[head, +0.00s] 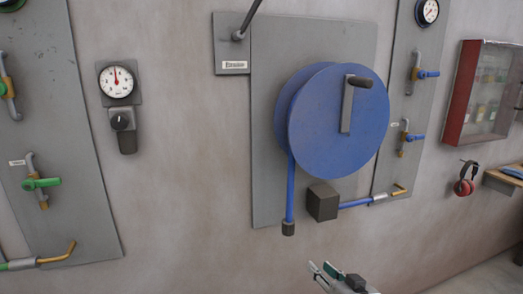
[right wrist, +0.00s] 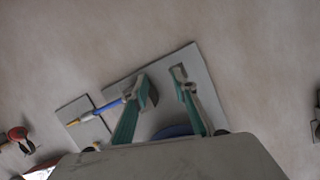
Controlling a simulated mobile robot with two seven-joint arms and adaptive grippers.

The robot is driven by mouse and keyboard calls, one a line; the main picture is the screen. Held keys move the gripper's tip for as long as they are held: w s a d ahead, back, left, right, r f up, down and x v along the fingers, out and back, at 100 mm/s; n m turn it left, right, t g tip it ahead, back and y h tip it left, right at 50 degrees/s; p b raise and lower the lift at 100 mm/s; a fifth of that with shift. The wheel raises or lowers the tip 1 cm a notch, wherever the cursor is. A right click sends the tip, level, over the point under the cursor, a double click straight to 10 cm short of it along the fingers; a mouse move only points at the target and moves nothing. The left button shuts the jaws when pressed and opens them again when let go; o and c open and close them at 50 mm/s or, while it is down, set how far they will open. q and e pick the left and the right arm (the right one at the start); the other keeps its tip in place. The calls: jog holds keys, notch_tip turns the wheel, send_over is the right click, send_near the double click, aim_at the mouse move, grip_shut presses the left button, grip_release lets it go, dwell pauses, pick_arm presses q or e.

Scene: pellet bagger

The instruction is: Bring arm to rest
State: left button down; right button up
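My right gripper (head: 322,269) shows at the bottom edge of the head view, in front of the wall below the blue hose reel. It also shows in the right wrist view (right wrist: 160,80), where its two green fingers stand apart with nothing between them. The gripper is open and empty. Most of my right arm is out of the head view. My left gripper is in neither view.
The blue reel (head: 337,120) with a dark-knobbed crank hangs on a grey wall panel (head: 265,190). Its hose (head: 290,190) hangs down. A gauge (head: 116,82), valves, red headphones (head: 465,180) and a red-framed cabinet (head: 483,95) are on the wall. The lower-middle wall is bare.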

jog(key=s+d+f+n+g, duration=0.1)
jog(key=s+d+f+n, duration=0.1)
jog(key=s+f, duration=1)
jog(key=s+d+f+n+g+h, duration=0.1)
jog(key=s+f+n+g, duration=0.1)
jog(key=s+f, duration=1)
jog(key=s, duration=0.2)
jog(key=shift+s+d+f, duration=0.2)
jog(key=shift+s+d, duration=0.2)
